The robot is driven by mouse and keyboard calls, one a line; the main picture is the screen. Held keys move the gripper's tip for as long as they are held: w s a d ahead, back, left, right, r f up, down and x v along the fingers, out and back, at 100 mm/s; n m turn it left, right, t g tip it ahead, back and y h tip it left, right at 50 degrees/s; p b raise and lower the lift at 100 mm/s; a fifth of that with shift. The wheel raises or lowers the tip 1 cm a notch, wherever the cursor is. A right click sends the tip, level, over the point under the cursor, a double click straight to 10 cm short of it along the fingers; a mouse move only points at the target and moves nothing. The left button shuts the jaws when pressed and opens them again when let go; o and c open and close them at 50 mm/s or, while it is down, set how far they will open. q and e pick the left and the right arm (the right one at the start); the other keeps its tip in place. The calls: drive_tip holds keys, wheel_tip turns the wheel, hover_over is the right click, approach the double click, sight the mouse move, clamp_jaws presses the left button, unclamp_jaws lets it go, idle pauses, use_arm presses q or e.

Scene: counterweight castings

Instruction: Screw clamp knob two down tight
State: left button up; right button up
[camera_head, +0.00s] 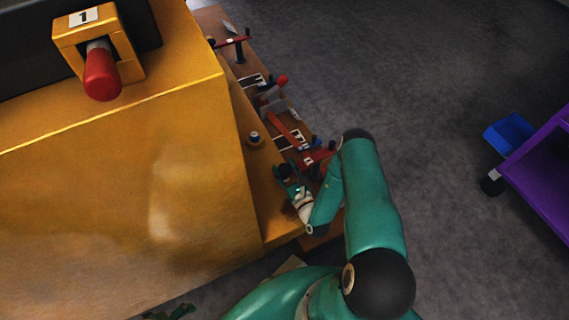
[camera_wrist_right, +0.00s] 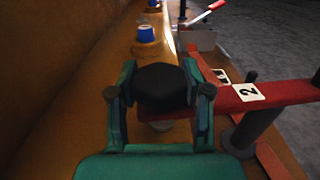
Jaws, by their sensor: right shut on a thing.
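The black clamp knob (camera_wrist_right: 162,85) sits between the two fingers of my right gripper (camera_wrist_right: 160,95) in the right wrist view. The fingers are shut on its sides. A red clamp bar (camera_wrist_right: 285,90) with a white "2" label runs right from beside the knob, over a grey post. In the head view my right gripper (camera_head: 287,178) is low at the near end of the row of clamps, and the knob is hard to make out there. The knob's thread is mostly hidden. A bit of dark green at the bottom edge may be my left gripper (camera_head: 172,313), mostly cut off.
A big yellow casting (camera_head: 130,180) stands close on the left, with a red-handled part labelled "1" (camera_head: 100,75). Blue-topped studs (camera_wrist_right: 146,34) and more red clamps (camera_head: 232,42) line the ledge beyond. A purple cart (camera_head: 540,175) with a blue bin (camera_head: 509,133) stands right, across open floor.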

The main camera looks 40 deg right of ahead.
drive_tip(key=shift+r+m+g+h+p, duration=0.35)
drive_tip(key=shift+m+h+p, duration=0.4)
drive_tip(key=shift+p, duration=1.35)
drive_tip(key=shift+r+m+g+h+p, duration=0.1)
drive_tip(key=shift+m+g+h+p, duration=0.6)
drive_tip(key=shift+p, duration=1.35)
drive_tip(key=shift+d+f+h+p, duration=0.1)
drive_tip(key=shift+f+h+p, duration=0.2)
drive_tip(key=shift+h+p, duration=0.5)
drive_tip(key=o, duration=1.2)
drive_tip(key=shift+f, duration=0.15)
